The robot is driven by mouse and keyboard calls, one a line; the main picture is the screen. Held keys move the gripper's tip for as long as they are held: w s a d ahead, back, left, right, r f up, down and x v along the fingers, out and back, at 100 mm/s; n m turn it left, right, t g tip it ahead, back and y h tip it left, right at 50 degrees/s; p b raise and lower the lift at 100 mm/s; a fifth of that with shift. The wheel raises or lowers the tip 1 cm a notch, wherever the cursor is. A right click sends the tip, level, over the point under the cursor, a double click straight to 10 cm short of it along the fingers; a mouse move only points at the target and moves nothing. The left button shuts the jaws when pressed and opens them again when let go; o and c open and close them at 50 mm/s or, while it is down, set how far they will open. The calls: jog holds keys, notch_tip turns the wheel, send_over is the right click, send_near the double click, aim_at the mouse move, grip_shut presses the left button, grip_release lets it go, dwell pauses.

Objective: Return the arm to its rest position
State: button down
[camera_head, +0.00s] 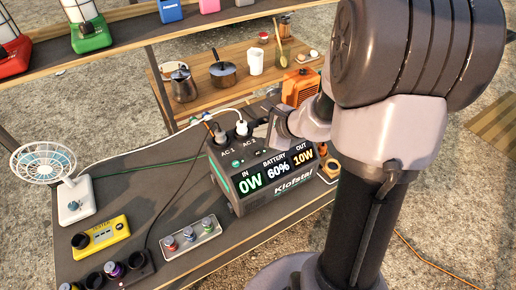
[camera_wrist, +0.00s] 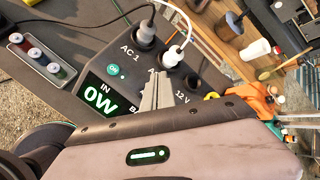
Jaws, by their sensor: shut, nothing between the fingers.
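My arm stands at the right of the head view, bent over the front of the table. My gripper (camera_head: 268,128) is at the power station's top front edge, close to the AC 2 socket; I cannot tell whether it touches. In the wrist view my gripper (camera_wrist: 158,82) shows its two fingers together with nothing between them. The power station (camera_head: 265,172) is a dark box whose display reads IN 0W, BATTERY 60% and OUT 10W. It also shows in the wrist view (camera_wrist: 120,75). A black plug (camera_wrist: 143,35) and a white plug (camera_wrist: 173,57) sit in its top sockets.
Behind, a wooden table (camera_head: 205,100) holds a kettle, pot and cup. An orange device (camera_head: 300,87) stands behind the station.

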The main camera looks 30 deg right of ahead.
jog(key=shift+f, duration=0.1)
jog(key=s+a+r+n+g+y, duration=0.1)
jog(key=s+a+r+n, duration=0.25)
jog(key=a, duration=0.25)
jog(key=s+a+r+n+y+b, duration=0.1)
jog(key=s+a+r+n, duration=0.15)
jog(key=a+n, duration=0.2)
jog(key=s+a+r+n+g+y, duration=0.1)
jog(key=s+a+r+n, duration=0.1)
jog(key=a+r+n, duration=0.3)
jog(key=s+a+n+g+h+b, duration=0.1)
jog(key=s+n, duration=0.5)
jog(key=s, duration=0.8)
jog(key=shift+s+a+r+n+h, duration=0.2)
jog(key=shift+a+n+h, duration=0.2)
jog(key=shift+a+h, duration=0.6)
jog(key=shift+w+d, duration=0.1)
jog(key=shift+d, duration=0.05)
